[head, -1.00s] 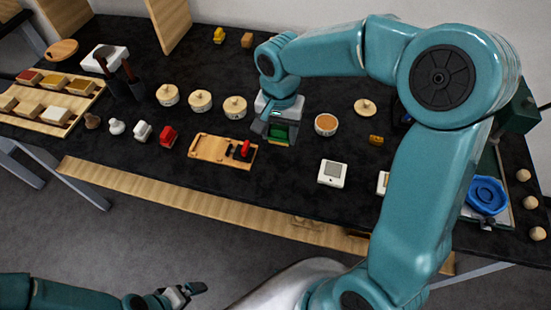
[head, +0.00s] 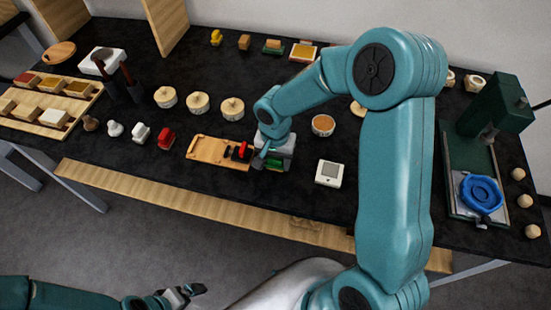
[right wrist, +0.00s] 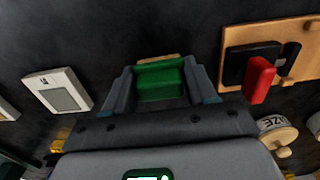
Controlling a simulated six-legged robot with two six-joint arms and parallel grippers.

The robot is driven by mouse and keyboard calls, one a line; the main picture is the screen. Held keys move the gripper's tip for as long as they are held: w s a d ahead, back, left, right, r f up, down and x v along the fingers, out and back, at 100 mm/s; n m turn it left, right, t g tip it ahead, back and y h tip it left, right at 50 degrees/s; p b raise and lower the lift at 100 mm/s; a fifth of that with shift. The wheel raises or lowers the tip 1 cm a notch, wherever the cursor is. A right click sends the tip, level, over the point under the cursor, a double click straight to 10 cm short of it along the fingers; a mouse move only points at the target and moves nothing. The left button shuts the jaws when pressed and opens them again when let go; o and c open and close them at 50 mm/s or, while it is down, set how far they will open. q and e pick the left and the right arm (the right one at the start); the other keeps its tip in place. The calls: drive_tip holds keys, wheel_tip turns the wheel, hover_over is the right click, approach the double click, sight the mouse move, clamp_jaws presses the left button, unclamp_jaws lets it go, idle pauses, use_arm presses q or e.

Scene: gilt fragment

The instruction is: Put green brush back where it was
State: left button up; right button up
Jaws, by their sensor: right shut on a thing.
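My right gripper (head: 274,168) is low over the dark table, just right of the wooden board with black and red parts (head: 207,149). It is shut on the green brush (right wrist: 160,80), whose green block sits between the fingers in the right wrist view, with a thin tan strip at its far edge. In the head view the brush (head: 275,163) is mostly hidden by the gripper. I cannot tell whether it touches the table. My left gripper (head: 181,296) is at the bottom, away from the table, and its opening is unclear.
A white device with a grey screen (head: 331,172) stands right of the gripper. Lidded jars (head: 231,109) and a bowl (head: 323,125) stand behind. A red block (head: 166,136) is to the left. A green press (head: 495,110) with a blue ring (head: 481,194) is at the right.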

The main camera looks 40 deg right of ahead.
drive_tip(key=shift+f, duration=0.25)
drive_tip(key=o, duration=1)
drive_tip(key=shift+w, duration=0.15)
drive_tip(key=shift+r, duration=0.1)
drive_tip(key=shift+r, duration=0.1)
drive_tip(key=shift+r, duration=0.25)
wheel_tip(320, 180, up, 11)
drive_tip(key=shift+f, duration=0.1)
drive_tip(key=shift+r, duration=0.4)
